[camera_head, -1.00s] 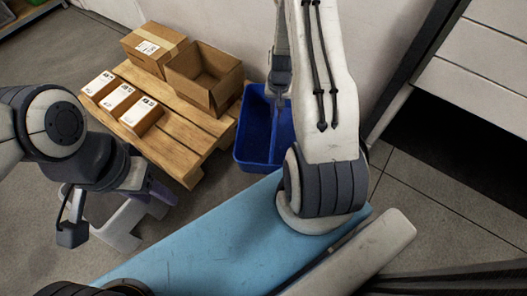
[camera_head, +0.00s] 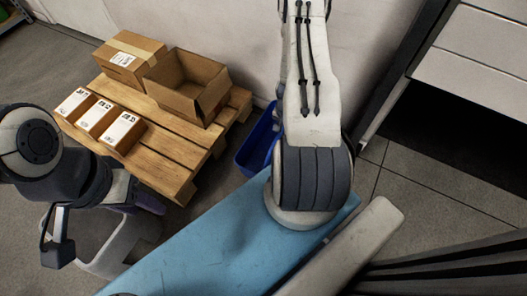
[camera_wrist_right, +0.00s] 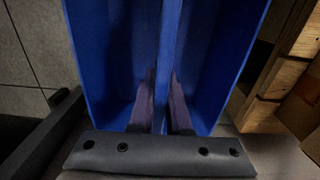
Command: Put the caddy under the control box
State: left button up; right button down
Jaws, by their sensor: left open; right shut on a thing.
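The caddy is a blue open bin with a middle divider; in the head view the caddy (camera_head: 258,143) is mostly hidden behind my right arm, beside the pallet. In the right wrist view the caddy (camera_wrist_right: 108,45) fills the middle, and my right gripper (camera_wrist_right: 160,100) is shut on its divider, one finger on each side. My left gripper (camera_head: 150,203) is open at the lower left, apart from the caddy; its fingers barely show. A pale panelled box (camera_head: 470,50), perhaps the control box, stands at the upper right over a dark space.
A wooden pallet (camera_head: 165,150) carries an open carton (camera_head: 188,85), a closed carton (camera_head: 128,60) and several small white-topped boxes (camera_head: 100,118). A dark upright post (camera_head: 405,70) edges the pale box. Tiled floor (camera_head: 425,185) is clear below it.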

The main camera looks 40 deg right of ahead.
pick_arm(q)
notch_tip(320, 180, down, 9)
jog(key=b, duration=0.7)
pick_arm(e)
jog(key=w+a+f, duration=0.1)
jog(key=a+f, duration=0.1)
jog(key=w+a+f, duration=0.1)
jog(key=a+f, duration=0.1)
jog(key=f, duration=0.1)
jog(key=w+a+f, duration=0.2)
jog(key=f, duration=0.1)
jog(key=shift+a+f, duration=0.1)
jog(key=shift+f, duration=0.1)
pick_arm(q)
jog(key=shift+r, duration=0.1)
pick_arm(e)
jog(key=shift+f+b, duration=0.15)
jog(key=shift+b, duration=0.25)
jog(key=c, duration=0.9)
grip_release()
